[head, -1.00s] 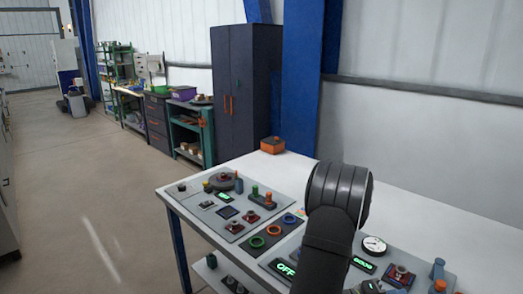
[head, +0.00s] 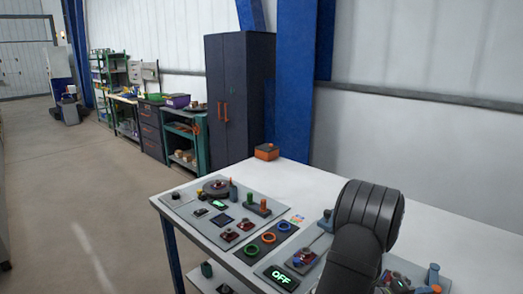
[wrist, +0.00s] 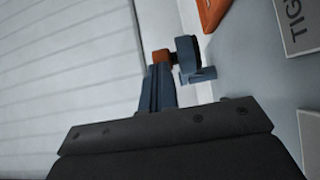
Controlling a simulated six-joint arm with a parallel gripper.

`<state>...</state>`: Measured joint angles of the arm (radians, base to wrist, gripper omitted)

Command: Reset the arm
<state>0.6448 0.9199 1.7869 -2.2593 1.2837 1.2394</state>
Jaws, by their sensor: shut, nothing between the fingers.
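My gripper (wrist: 170,130) shows in the wrist view as a dark plate with screws across the lower part. It is shut and holds nothing. Its fingertips are hard to make out. Beyond its edge are blue-grey parts (wrist: 190,55) and an orange block (wrist: 161,57), close to a grey panel surface. In the head view my dark arm rises at the lower right, over the right part of the control table (head: 320,180). My gripper cannot be seen there.
A panel with knobs and buttons (head: 218,212) covers the table's left part. Green and orange posts (head: 257,208), ring buttons (head: 268,238) and a lit OFF display (head: 281,277) stand near the arm. An orange box (head: 266,152) sits at the back corner. The back right tabletop is clear.

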